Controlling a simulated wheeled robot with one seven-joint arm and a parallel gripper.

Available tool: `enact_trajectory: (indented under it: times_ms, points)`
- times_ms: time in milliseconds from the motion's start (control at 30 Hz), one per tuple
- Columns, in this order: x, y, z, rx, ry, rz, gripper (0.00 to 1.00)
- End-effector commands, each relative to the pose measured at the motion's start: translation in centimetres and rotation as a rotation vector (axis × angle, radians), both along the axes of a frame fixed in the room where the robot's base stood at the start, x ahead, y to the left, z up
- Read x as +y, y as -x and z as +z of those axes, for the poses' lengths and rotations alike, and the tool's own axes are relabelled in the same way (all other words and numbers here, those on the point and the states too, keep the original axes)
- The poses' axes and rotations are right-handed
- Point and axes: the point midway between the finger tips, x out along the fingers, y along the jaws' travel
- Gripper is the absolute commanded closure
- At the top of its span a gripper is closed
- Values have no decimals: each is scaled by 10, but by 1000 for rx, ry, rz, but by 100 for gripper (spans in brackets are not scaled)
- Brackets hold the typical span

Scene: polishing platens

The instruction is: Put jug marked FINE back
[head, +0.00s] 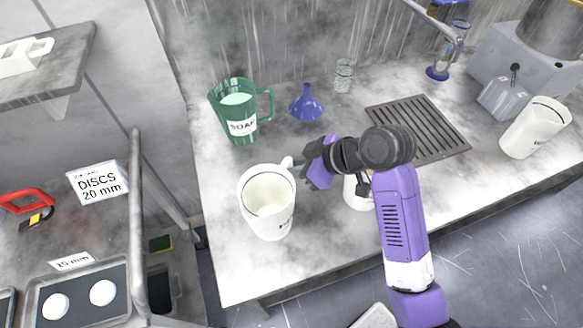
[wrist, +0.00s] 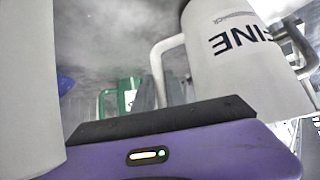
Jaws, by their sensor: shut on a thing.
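The white jug marked FINE (head: 268,222) is near the left end of the bench, roughly upright, with its handle to the right. In the wrist view its lettering reads upside down on the jug (wrist: 240,62). My gripper (head: 302,168) is shut on the handle; the wrist view shows the handle running down behind the dark jaw (wrist: 165,120). I cannot tell whether the jug's base touches the bench. A second white jug (head: 352,193) stands to the right, mostly hidden by my arm; a close white surface (wrist: 28,100) fills the wrist view's left side.
A green SOAP jug (head: 232,112), a blue funnel (head: 306,104) and a clear glass (head: 343,76) stand behind. A drain grate (head: 425,128) lies right of centre. Another white jug (head: 533,128) stands far right by a grey machine (head: 520,55). A cart rail (head: 137,220) borders the left.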

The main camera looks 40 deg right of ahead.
Motion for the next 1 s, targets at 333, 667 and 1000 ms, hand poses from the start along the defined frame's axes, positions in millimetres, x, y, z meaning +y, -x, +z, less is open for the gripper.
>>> enact_trajectory:
  times_ms: [333,667,1000]
  points:
    - [0,0,-5,-2,1,0,100]
    - [0,0,-8,0,1,-1,62]
    - [-3,3,0,-3,2,-1,62]
